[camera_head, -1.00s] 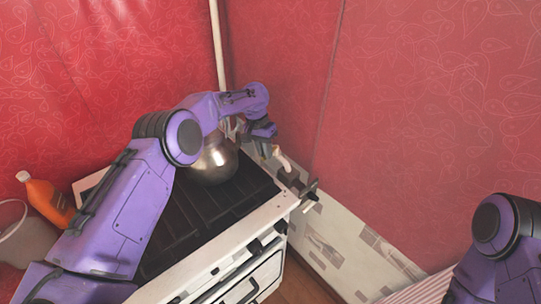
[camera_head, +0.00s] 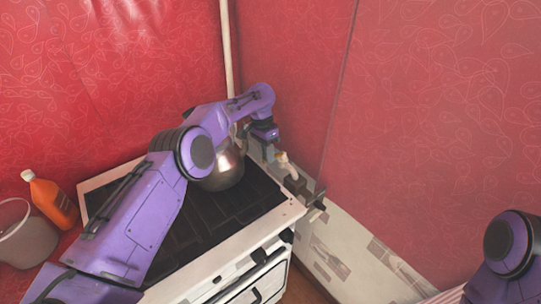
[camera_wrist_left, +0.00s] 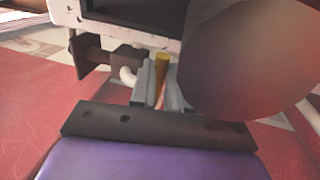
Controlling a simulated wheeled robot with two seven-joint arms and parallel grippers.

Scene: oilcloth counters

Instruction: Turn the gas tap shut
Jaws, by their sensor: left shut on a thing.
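My left gripper (camera_head: 272,152) reaches over the stove to the wall side, just right of a metal pot. In the left wrist view its fingers (camera_wrist_left: 158,92) are closed around a small yellow-brown lever (camera_wrist_left: 161,66), which looks like the gas tap's handle. Only its upper end shows between the fingers; the tap's body is mostly hidden. A pale curved pipe piece (camera_wrist_left: 127,76) lies just left of the fingers, joined to a brown block (camera_wrist_left: 127,58). My right gripper is out of view; only part of that arm shows at the lower right.
The round metal pot (camera_head: 224,172) stands on the white stove (camera_head: 262,226) close to my gripper. A white pipe (camera_head: 227,50) runs up the red wall. An orange bottle (camera_head: 52,202) and a grey bucket (camera_head: 27,240) stand at left.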

